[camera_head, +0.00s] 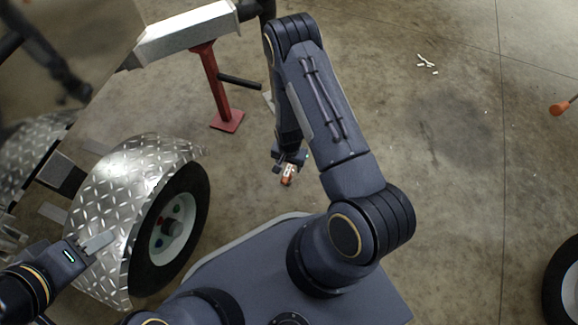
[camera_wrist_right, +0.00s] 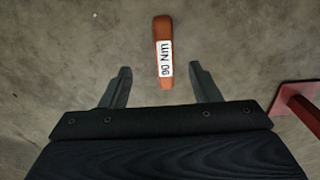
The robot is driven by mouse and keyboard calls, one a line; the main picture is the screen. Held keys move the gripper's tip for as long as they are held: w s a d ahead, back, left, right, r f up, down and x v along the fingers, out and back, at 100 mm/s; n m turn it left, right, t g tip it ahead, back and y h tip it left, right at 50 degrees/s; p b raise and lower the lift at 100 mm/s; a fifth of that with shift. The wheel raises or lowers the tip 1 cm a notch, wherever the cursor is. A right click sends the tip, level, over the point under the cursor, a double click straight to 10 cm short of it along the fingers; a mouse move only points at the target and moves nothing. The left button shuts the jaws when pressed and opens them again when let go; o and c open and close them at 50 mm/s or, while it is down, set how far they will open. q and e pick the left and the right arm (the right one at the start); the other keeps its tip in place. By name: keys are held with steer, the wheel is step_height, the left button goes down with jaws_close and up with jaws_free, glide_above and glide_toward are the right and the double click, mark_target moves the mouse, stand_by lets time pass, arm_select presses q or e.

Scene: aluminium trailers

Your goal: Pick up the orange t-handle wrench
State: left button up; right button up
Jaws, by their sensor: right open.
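An orange wrench handle (camera_wrist_right: 162,38) with a white "90 NM" label shows upright in the right wrist view, over the concrete floor. In the head view, its orange and white part (camera_head: 287,175) shows just below my right gripper (camera_head: 288,162). In the right wrist view, my right gripper (camera_wrist_right: 160,72) is open, with one finger on each side of the handle's near end and a gap on both sides. The rest of the wrench is not visible. My left gripper (camera_head: 98,243) is at the lower left, in front of the trailer fender; its opening is unclear.
A diamond-plate fender (camera_head: 125,185) and a wheel (camera_head: 172,230) stand at left. A red jack stand (camera_head: 213,90) supports the trailer frame; its red base (camera_wrist_right: 290,97) is right in the wrist view. An orange-ended rod (camera_head: 560,108) is at the right edge.

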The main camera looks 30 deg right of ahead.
mark_target(288, 170)
step_height(288, 170, down, 3)
steer(key=shift+f+b, duration=0.1)
steer(key=shift+b, duration=0.6)
steer(key=f+b, duration=0.3)
steer(key=f, duration=0.1)
steer(key=shift+w+a, duration=0.1)
steer(key=shift+w, duration=0.2)
steer(key=shift+f, duration=0.45)
steer(key=shift+r, duration=0.1)
steer(key=shift+c, duration=0.2)
jaws_close()
